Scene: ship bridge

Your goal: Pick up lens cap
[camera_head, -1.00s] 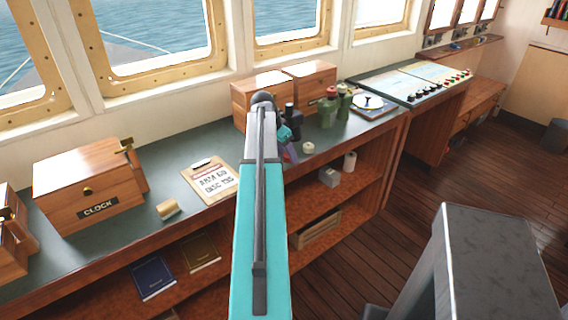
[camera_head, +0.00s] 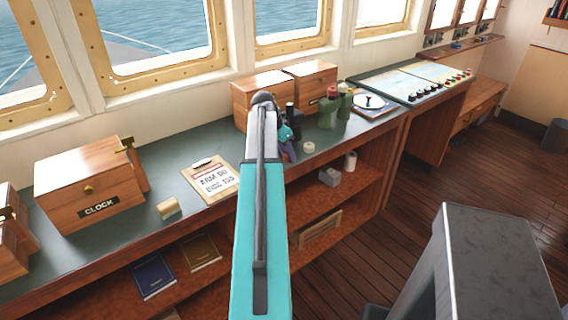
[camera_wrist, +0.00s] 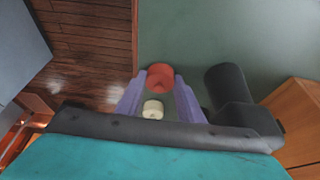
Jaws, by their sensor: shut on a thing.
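A round red-orange piece (camera_wrist: 160,77), which I take to be the lens cap, sits between the tips of my gripper (camera_wrist: 161,84) in the wrist view. The two purple fingers are shut on it from either side, over the green counter top (camera_wrist: 185,30). In the head view my gripper (camera_head: 289,153) is partly behind my arm, near the counter's front edge, and the cap cannot be made out there.
A small cream roll (camera_head: 308,147) stands close to my gripper; it also shows in the wrist view (camera_wrist: 153,109). A black object (camera_wrist: 229,93) and a wooden box (camera_wrist: 300,110) are at its right. Green bottles (camera_head: 328,112) stand behind. A clipboard (camera_head: 213,180) lies left.

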